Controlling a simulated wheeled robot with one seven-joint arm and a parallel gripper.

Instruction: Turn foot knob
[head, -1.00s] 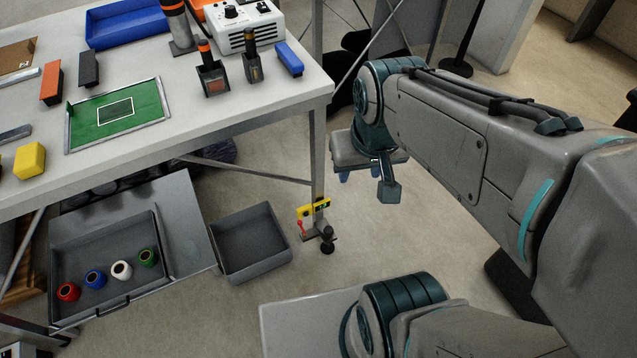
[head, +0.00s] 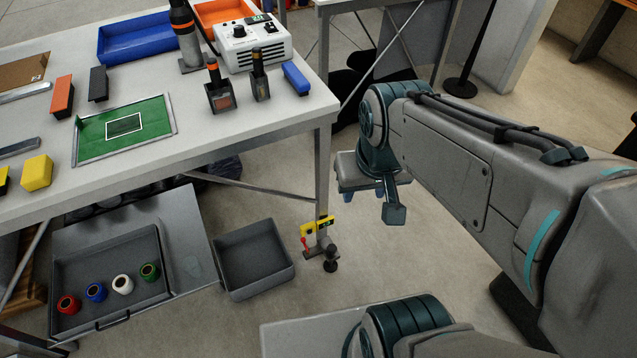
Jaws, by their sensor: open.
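The foot knob (head: 331,265) is a small black knob at the foot of the table's near right leg, close to the floor. A yellow gauge (head: 317,226) with a small green window and a red lever sits on the leg just above it. My gripper (head: 364,194) is up and to the right of the knob in the picture, apart from it. Its blue fingertips point down and are partly hidden by its grey body and a teal bracket. It is open, and I see nothing in it.
The white table (head: 200,140) stands above and left of the knob. A grey open bin (head: 255,284) is on the floor left of the knob. A drawer (head: 110,318) holds several coloured rolls. A slanting brace (head: 240,184) meets the leg. Floor right of the knob is clear.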

